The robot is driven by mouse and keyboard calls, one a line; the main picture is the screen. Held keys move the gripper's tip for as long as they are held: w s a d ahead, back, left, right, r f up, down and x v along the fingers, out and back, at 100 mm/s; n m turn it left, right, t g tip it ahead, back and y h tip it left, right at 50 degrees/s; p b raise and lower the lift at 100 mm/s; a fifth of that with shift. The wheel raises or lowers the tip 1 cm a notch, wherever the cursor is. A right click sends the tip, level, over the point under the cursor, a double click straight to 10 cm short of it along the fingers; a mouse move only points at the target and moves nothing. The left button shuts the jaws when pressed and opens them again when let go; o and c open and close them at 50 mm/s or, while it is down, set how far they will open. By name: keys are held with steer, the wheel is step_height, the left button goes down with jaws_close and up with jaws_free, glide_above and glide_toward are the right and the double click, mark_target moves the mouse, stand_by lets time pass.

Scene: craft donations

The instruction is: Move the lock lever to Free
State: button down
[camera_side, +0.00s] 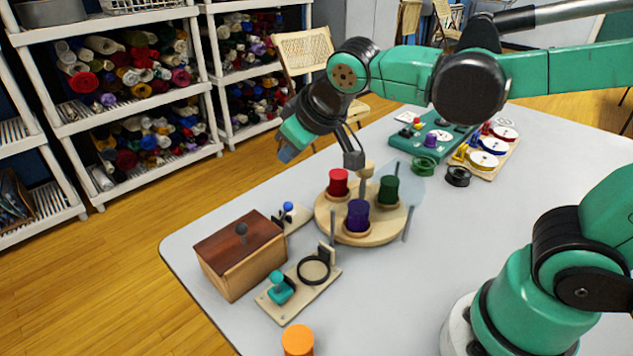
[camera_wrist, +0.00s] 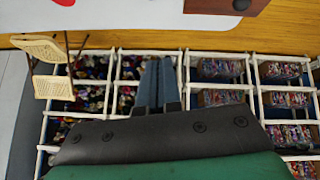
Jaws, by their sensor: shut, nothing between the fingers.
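My gripper (camera_side: 285,154) is raised in the air above the floor side of the table, behind the wooden box. In the wrist view its two grey-blue fingers (camera_wrist: 158,84) lie together, shut and empty. I cannot tell which part is the lock lever, and no "Free" marking is readable. A small lever with a blue knob (camera_side: 288,206) stands on a wooden plate behind the box. A teal-knobbed part (camera_side: 279,288) stands on a wooden plate with a black ring at the front. My gripper touches neither.
A wooden box (camera_side: 240,257) with a dark-knobbed lid stands at the table's left edge; its lid shows in the wrist view (camera_wrist: 222,3). A round turntable (camera_side: 328,221) holds red, purple and green spools. An orange spool (camera_side: 298,341) is at the front. Yarn shelves (camera_side: 135,101) stand beyond the table.

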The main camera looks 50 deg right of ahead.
mark_target(289, 204)
steer(key=shift+d, duration=0.1)
steer(key=c, duration=1.3)
jaws_free()
steer(key=shift+m, duration=0.9)
steer(key=s+d+f, duration=0.1)
steer(key=s, duration=0.1)
steer(key=s+d+f, duration=0.1)
steer(key=s, duration=0.1)
steer(key=s+d+f, duration=0.1)
steer(key=s+d, duration=0.1)
steer(key=shift+s, duration=0.25)
steer(key=o, duration=0.3)
steer(key=shift+s+f+g+y, duration=0.1)
steer(key=shift+f+g+y, duration=0.05)
steer(key=shift+g+y, duration=0.15)
steer(key=o, duration=0.3)
steer(key=shift+w, duration=0.3)
steer(key=w+a+f+m, duration=0.1)
steer(key=w, duration=0.1)
steer(key=w+a+f+m+g, duration=0.1)
steer(key=w+f, duration=0.1)
steer(key=w, duration=0.1)
steer(key=w+f+m+g, duration=0.1)
steer(key=w+f, duration=0.1)
steer(key=shift+w+a+h, duration=0.25)
steer(key=shift+a+h, duration=0.15)
steer(key=shift+x, duration=2.95)
steer(key=shift+s, duration=0.1)
steer(key=shift+g, duration=0.3)
jaws_close()
